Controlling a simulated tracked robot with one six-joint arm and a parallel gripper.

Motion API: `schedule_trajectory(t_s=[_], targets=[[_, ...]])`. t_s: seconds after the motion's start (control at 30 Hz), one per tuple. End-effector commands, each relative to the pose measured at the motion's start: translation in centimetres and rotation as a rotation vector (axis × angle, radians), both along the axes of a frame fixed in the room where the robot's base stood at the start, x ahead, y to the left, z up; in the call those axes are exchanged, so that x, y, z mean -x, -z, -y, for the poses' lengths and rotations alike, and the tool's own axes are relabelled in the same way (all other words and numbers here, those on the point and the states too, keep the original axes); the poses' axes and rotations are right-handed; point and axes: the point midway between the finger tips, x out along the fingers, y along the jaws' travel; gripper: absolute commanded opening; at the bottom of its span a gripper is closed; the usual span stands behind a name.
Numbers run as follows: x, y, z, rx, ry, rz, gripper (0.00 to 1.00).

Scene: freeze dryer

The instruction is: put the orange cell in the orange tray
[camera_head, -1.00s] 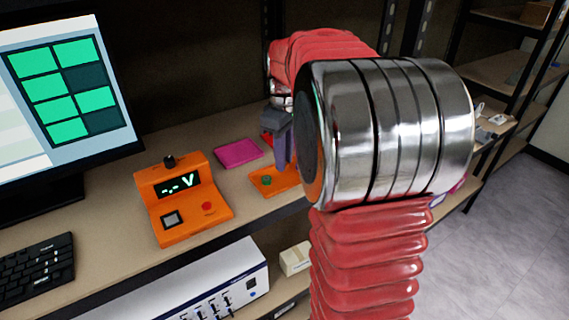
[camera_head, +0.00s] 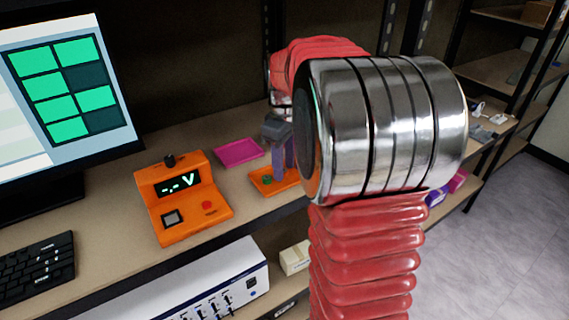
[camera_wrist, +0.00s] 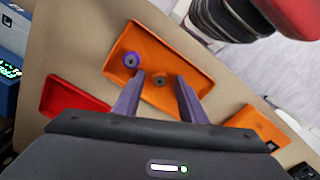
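The orange tray (camera_head: 290,183) lies on the shelf, partly behind my arm in the head view. It also shows below my gripper in the wrist view (camera_wrist: 190,67). A purple cell (camera_wrist: 131,61) stands in the tray beside my left finger. In the head view a small green thing (camera_head: 267,179) shows in the tray. My gripper (camera_wrist: 160,75) is open, fingers apart, pointing down over the tray; contact cannot be told.
A magenta tray (camera_head: 238,151) lies behind the orange tray in the head view. An orange meter (camera_head: 182,200) stands left of the orange tray, near the shelf edge. My arm hides the shelf to the right.

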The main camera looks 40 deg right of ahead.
Motion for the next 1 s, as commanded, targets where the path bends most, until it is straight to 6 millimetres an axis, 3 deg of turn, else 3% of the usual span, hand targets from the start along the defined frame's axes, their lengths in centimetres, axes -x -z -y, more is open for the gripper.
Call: schedule_trajectory(t_s=[0.17, 0.37, 0.8, 1.0], targets=[[0.0, -0.2, 0.0, 0.001, 0.000, 0.000, 0.38], [-0.1, -1.7, 0.0, 0.001, 0.000, 0.003, 0.38], [-0.1, -9.1, 0.0, 0.001, 0.000, 0.003, 0.38], [-0.1, -11.5, 0.0, 0.001, 0.000, 0.001, 0.38]])
